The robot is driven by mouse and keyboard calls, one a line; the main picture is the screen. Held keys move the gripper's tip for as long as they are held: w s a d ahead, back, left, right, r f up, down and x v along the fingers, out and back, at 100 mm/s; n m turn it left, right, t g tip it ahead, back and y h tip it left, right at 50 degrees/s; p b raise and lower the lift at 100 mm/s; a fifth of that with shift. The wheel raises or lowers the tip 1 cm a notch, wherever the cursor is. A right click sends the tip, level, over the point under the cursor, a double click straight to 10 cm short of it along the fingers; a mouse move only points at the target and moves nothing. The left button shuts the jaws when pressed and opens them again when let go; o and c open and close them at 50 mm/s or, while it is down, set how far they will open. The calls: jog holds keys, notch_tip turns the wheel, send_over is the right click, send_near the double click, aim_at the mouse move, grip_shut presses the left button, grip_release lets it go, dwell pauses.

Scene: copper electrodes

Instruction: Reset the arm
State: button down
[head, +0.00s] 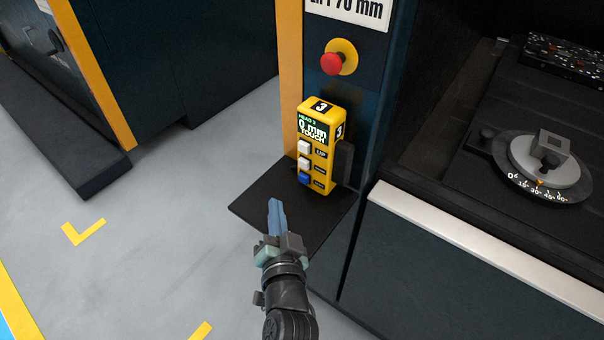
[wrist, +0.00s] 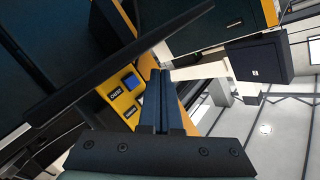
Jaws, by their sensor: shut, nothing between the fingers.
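My gripper (head: 275,207) is in the lower middle of the head view, pointing up the picture, with its blue fingers together and nothing between them. It appears over the black shelf (head: 258,196), below the yellow control pendant (head: 314,148). The pendant stands upright, with a screen reading "0 mm TOUCH", two white buttons and a blue button. In the wrist view the closed fingers of my gripper (wrist: 155,85) show in the centre, with the pendant's blue button (wrist: 132,81) to their left. The fingers look apart from the pendant; the exact gap is hard to judge.
A red emergency stop (head: 332,63) sits on the dark column above the pendant. At right is a machine bed with a white front edge (head: 455,235) and a round dial (head: 545,160). Another dark machine (head: 170,65) stands at left. The grey floor (head: 150,240) between is clear.

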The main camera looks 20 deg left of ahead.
jog(key=shift+s+a, duration=0.2)
jog(key=shift+s, duration=0.3)
jog(key=shift+w+r, duration=0.1)
jog(key=w+d+r+n+t+h+p, duration=0.1)
jog(key=w+d+r+t+p, duration=0.2)
jog(key=r, duration=1.5)
jog(key=d+r+n+t+p, duration=0.2)
jog(key=d+r+t, duration=0.2)
jog(key=r, duration=1.5)
jog(key=s+d+r+t+h+p, duration=0.1)
jog(key=s+d+r+t+h, duration=0.1)
jog(key=r, duration=0.6)
jog(key=s+d+r+t+h, duration=0.1)
jog(key=s+d+r+h, duration=0.1)
jog(key=s+d+r, duration=0.2)
jog(key=s+d+r+t+h+p, duration=0.1)
jog(key=s+r, duration=0.5)
jog(key=r, duration=0.6)
jog(key=shift+s+d+m+t+h+p, duration=0.15)
jog(key=shift+d+m+t+h+p, duration=0.3)
jog(key=shift+d+t, duration=0.55)
jog(key=shift+d+f, duration=0.1)
jog(key=shift+f, duration=0.05)
